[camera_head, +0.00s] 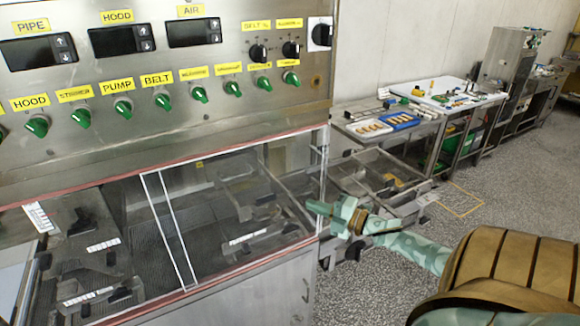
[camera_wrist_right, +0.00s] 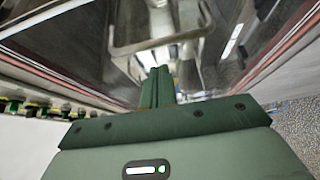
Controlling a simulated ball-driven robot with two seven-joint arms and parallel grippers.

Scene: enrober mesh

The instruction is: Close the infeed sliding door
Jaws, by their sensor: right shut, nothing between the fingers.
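The infeed sliding door appears to be the clear panel (camera_head: 240,205) in the front of the machine, inside a red-edged window frame. Two slanting white strips (camera_head: 168,228) mark panel edges near the middle of the window. How far the door is open is hard to tell through the clear material. My right gripper (camera_head: 312,207) is at the right end of the window, shut and empty. In the right wrist view its closed fingers (camera_wrist_right: 157,86) point between clear red-edged panels toward metal parts. Whether they touch the door cannot be told. My left gripper is out of view.
The control panel (camera_head: 150,75) with green knobs is above the window. A metal conveyor frame (camera_head: 372,175) extends behind my right gripper. Farther back are a bench with trays (camera_head: 400,120) and a white worktop (camera_head: 450,92). Speckled floor (camera_head: 365,285) lies open at the right.

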